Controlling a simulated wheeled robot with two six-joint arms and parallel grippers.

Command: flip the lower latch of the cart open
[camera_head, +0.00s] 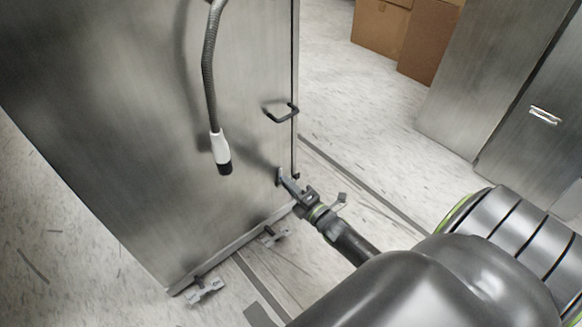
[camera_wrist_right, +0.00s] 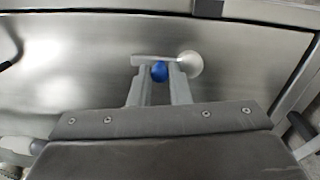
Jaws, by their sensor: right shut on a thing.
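The cart (camera_head: 140,120) is a tall brushed-metal box on the left of the head view. Its lower latch (camera_wrist_right: 155,59) shows in the right wrist view as a small metal bar, with a silver round piece (camera_wrist_right: 190,64) at its right and a blue knob (camera_wrist_right: 159,71) below it. My right gripper (camera_wrist_right: 160,84) has its fingertips around the blue knob, at the latch bar. In the head view my right gripper (camera_head: 284,180) reaches the cart's lower right edge and covers most of the latch there. My left gripper is not in view.
A grey hose (camera_head: 209,75) with a white end hangs in front of the cart. A black handle (camera_head: 282,112) sticks out above my right gripper. Casters (camera_head: 205,291) stand under the cart. Cardboard boxes (camera_head: 405,35) and metal cabinets (camera_head: 490,80) stand behind; the floor between is clear.

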